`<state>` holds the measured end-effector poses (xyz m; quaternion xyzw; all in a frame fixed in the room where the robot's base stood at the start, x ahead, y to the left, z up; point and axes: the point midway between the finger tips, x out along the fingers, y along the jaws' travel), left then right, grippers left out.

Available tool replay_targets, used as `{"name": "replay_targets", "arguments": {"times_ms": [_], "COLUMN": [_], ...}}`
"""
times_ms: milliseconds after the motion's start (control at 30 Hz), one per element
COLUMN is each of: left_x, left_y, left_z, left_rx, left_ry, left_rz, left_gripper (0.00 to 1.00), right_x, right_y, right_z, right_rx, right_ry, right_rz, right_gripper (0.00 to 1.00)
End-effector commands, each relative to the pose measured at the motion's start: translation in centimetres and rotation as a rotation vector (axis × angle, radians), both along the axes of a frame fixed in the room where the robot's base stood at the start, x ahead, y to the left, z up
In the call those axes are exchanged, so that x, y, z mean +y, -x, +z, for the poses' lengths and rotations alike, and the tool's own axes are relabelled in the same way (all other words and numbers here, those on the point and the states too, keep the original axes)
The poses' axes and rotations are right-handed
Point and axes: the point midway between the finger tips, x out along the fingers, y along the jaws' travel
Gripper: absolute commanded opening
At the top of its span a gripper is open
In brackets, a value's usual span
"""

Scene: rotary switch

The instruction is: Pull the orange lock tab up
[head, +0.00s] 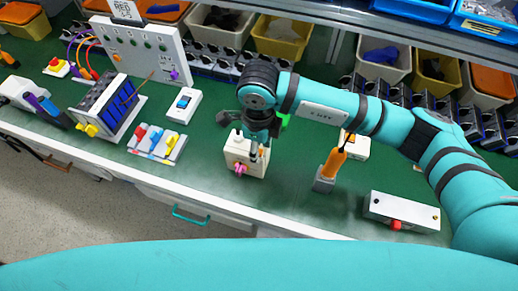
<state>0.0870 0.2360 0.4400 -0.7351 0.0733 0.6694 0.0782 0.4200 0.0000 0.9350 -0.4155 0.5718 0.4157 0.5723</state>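A cream switch box (246,161) stands near the front edge of the green bench in the head view. A pink knob (240,168) sits on its front face. My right gripper (254,145) points down at the top of this box, very close to it. Its dark fingers overlap the box's upper part, so I cannot tell whether they touch it or how far apart they are. I cannot make out an orange lock tab on the box; the gripper covers part of its top. My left gripper is not in view.
An orange-handled tool (334,160) stands in a grey holder right of the box. A white box with a red knob (397,225) lies farther right. A switch panel (158,142) is at left. Bins line the back. Bare bench lies between the switch panel and the cream box.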

Motion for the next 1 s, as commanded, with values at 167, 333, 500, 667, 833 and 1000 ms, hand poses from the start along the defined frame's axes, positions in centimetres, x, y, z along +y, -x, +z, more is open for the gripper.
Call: {"name": "replay_targets", "arguments": {"times_ms": [167,333,500,667,833,1000], "left_x": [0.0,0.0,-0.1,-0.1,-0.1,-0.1], "left_y": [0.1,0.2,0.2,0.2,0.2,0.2], "left_z": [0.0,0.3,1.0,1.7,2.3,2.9], "left_rx": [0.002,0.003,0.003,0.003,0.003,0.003], "left_ry": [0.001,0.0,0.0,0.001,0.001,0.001], "left_rz": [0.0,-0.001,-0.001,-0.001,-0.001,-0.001], "left_gripper": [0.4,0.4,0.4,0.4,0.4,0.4], "right_x": [0.0,0.0,0.0,0.0,0.0,0.0], "right_y": [0.0,0.0,0.0,0.0,0.0,0.0], "right_z": [0.0,0.5,1.8,3.1,4.5,5.8], "right_rx": [0.0,0.0,-0.001,-0.001,-0.001,-0.001], "right_ry": [0.001,0.0,0.0,0.001,0.0,0.0], "right_rz": [0.0,0.0,0.0,-0.001,0.0,0.0], "right_gripper": [0.38,0.38,0.38,0.38,0.38,0.38]}}
